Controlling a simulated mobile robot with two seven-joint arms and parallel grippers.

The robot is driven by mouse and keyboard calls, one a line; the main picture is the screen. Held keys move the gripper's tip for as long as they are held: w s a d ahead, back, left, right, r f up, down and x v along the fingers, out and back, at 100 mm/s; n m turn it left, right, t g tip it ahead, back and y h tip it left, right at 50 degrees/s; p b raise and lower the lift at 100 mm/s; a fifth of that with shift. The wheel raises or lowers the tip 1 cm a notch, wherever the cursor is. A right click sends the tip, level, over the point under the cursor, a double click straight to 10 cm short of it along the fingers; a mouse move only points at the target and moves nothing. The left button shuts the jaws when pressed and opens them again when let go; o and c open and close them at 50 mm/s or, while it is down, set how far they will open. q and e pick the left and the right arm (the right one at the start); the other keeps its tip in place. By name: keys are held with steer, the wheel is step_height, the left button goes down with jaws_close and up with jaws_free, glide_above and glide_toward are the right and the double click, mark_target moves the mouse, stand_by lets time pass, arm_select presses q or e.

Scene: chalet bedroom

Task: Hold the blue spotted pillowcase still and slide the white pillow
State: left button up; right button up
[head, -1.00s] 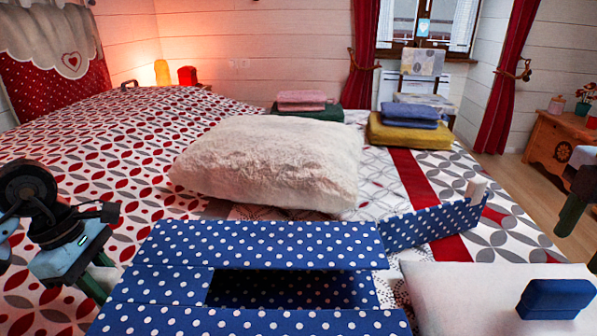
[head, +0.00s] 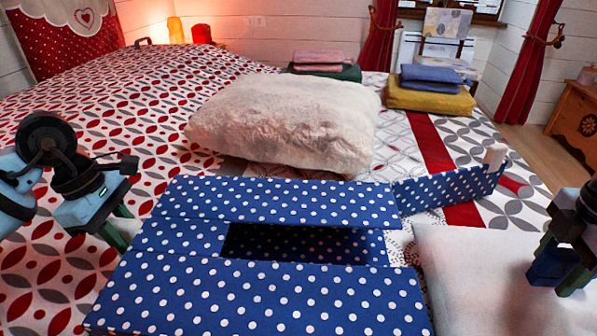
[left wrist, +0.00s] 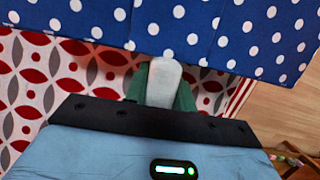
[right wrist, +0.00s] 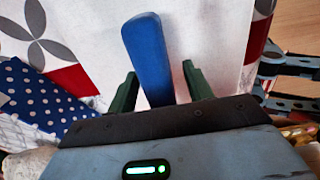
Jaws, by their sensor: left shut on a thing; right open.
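The blue spotted pillowcase (head: 330,300) lies on the bed, with a dark slot-like opening (head: 300,243) in its top. My left gripper (head: 122,238) is at its left edge. In the left wrist view, that gripper (left wrist: 163,95) is shut on a white tab (left wrist: 163,80) at the pillowcase's edge. The flat white pillow (head: 460,265) lies to the right of the pillowcase and carries a blue block-like handle (head: 545,266). My right gripper (head: 562,275) is open at this handle. In the right wrist view, its fingers (right wrist: 160,88) stand either side of the handle (right wrist: 147,50), with gaps showing.
A spotted side flap (head: 445,190) extends right from the pillowcase, with a white peg (head: 495,157) at its far end. A fluffy cream cushion (head: 285,120) lies behind the pillowcase. Folded cloth stacks, one on yellow (head: 430,98), stand further back. The patterned bed is clear at left.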

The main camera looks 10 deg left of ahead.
mark_target(509, 259)
steer(key=shift+f, duration=0.1)
jaws_close()
steer(key=shift+n, duration=0.5)
steer(key=shift+w+a, duration=0.15)
steer(key=shift+w, duration=1.85)
steer(key=shift+a, duration=0.15)
steer(key=shift+s+a, duration=0.15)
steer(key=shift+a, duration=0.8)
steer(key=shift+s+a, duration=0.1)
steer(key=shift+a, duration=0.8)
